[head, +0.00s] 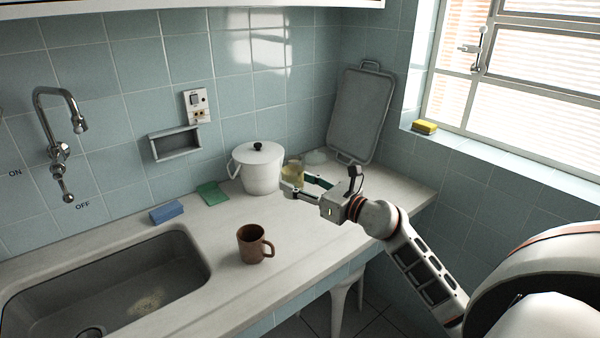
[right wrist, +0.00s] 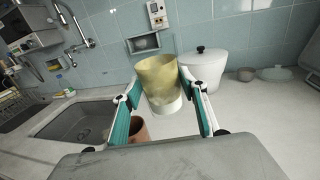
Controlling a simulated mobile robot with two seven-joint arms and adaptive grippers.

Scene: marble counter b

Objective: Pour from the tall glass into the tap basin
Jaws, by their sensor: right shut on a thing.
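The tall glass, see-through with yellowish contents, shows in the head view (head: 292,172) in front of the tiled wall, just right of the white pot. It looks roughly upright; I cannot tell whether its base touches the counter. My right gripper (head: 300,188) is shut on it. In the right wrist view the glass (right wrist: 158,75) sits between the two fingers of the gripper (right wrist: 162,88). The tap basin (head: 185,258) is sunk in the counter at the lower left, well left of the glass. The tap (head: 60,120) is on the wall above it. My left gripper is not in view.
A brown mug (head: 250,246) stands on the counter between the basin and my right gripper. The white lidded pot (head: 258,172), a green cloth (head: 212,193) and a blue sponge (head: 166,212) lie along the wall. A grey tray (head: 358,115) leans in the corner.

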